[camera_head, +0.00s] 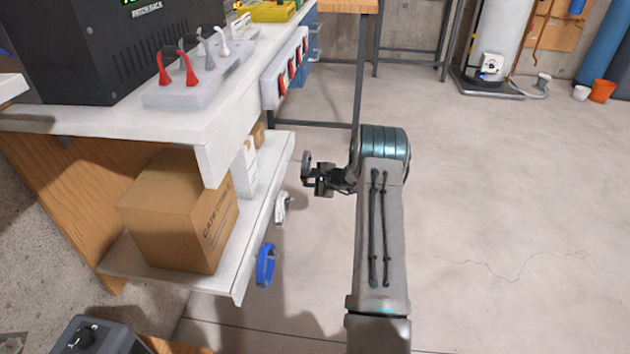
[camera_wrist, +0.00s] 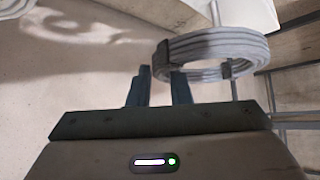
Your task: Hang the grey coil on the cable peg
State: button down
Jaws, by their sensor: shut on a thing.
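The grey coil (camera_wrist: 215,43) is a ring of pale grey cable with dark ties, in the upper right of the wrist view. My gripper (camera_wrist: 162,78) is shut on its near left part, and the coil extends to the right of the fingers. In the head view my gripper (camera_head: 320,180) is right of the bench's lower shelf, with the coil (camera_head: 306,165) seen nearly edge-on at its left end. A gap shows between the coil and the shelf edge. A cable peg cannot be made out clearly in either view.
A blue coil (camera_head: 265,265) and a whitish object (camera_head: 281,209) hang at the lower shelf's edge (camera_head: 225,288). A cardboard box (camera_head: 175,220) stands on that shelf. Red-handled items (camera_head: 178,68) stand on the bench top. The floor (camera_head: 500,200) to the right is clear.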

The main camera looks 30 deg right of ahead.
jog(key=shift+w+a+p, duration=0.3)
jog(key=shift+w+a, duration=0.45)
jog(key=shift+a, duration=0.35)
jog(key=b, duration=0.1)
jog(key=a+f+b, duration=0.1)
jog(key=shift+w+f+b, duration=0.25)
jog(key=shift+w+b, duration=0.05)
jog(key=c, duration=1.3)
grip_release()
jog(key=shift+o, duration=0.2)
